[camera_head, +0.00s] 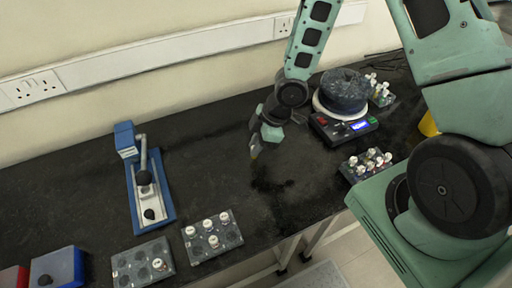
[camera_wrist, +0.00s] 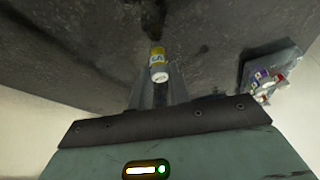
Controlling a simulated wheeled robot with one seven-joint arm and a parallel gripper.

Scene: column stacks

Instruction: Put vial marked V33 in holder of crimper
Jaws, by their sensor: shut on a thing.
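My gripper (camera_head: 259,143) is shut on a small vial (camera_head: 254,153) above the middle of the black bench. In the wrist view the vial (camera_wrist: 158,60) sits between the fingertips (camera_wrist: 158,90), with a yellow band, a label and a pale cap end. I cannot read its marking. The crimper (camera_head: 132,190) stands at the left, with a blue frame, a grey lever with a black knob, and a pale base plate. A dark piece sits at the front of its base. I cannot tell whether the holder (camera_head: 144,178) under the knob is empty.
Two grey racks (camera_head: 232,236) (camera_head: 128,252) with white-capped vials lie at the bench's front edge. A blue box (camera_head: 58,268) is front left. A scale (camera_head: 350,133) with a dark bowl stands right, near more vial racks (camera_head: 352,176). The bench between crimper and gripper is clear.

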